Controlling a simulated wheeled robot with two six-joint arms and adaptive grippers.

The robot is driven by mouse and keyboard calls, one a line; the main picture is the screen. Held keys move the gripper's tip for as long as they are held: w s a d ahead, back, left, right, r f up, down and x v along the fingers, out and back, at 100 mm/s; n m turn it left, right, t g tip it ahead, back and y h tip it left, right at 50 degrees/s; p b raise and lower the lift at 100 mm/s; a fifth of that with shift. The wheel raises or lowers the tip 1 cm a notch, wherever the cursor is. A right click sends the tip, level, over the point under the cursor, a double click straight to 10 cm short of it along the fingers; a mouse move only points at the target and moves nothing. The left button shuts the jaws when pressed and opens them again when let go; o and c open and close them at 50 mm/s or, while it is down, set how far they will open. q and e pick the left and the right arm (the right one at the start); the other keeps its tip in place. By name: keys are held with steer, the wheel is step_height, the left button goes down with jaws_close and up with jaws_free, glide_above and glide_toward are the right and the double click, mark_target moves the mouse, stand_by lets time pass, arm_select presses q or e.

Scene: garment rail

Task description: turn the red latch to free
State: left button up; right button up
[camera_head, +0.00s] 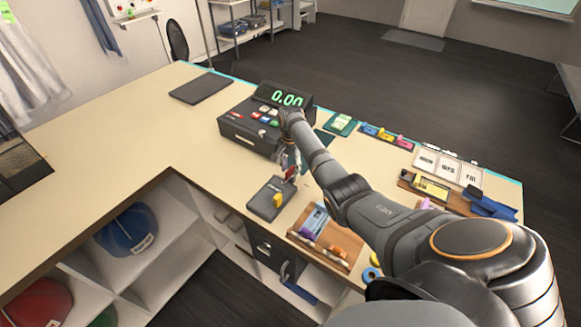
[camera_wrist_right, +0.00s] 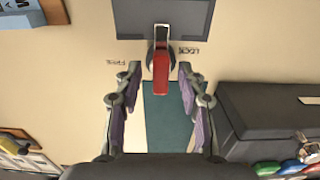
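The red latch (camera_wrist_right: 160,75) shows between the open fingers of my right gripper (camera_wrist_right: 159,80) in the right wrist view. Its lever points toward the gripper, and its pivot lies at the edge of a dark grey box (camera_wrist_right: 195,18). Gaps show on both sides, so the fingers appear apart from the lever. A FREE label (camera_wrist_right: 137,63) lies to its left and a LOCK label (camera_wrist_right: 190,51) to its right. In the head view the latch (camera_head: 289,173) is a small red spot beside the box (camera_head: 262,198), by my right gripper (camera_head: 291,165). My left gripper is not in view.
A cash register (camera_head: 250,135) stands just behind the right gripper. A wooden tray (camera_head: 325,243) lies nearer on the counter, to the right of the box. A dark flat pad (camera_head: 202,88) lies at the far left. The counter's left part is mostly clear.

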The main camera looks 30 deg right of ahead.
steer(key=shift+f, duration=0.1)
steer(key=shift+c, duration=0.9)
steer(key=shift+w+d, duration=0.1)
jaws_close()
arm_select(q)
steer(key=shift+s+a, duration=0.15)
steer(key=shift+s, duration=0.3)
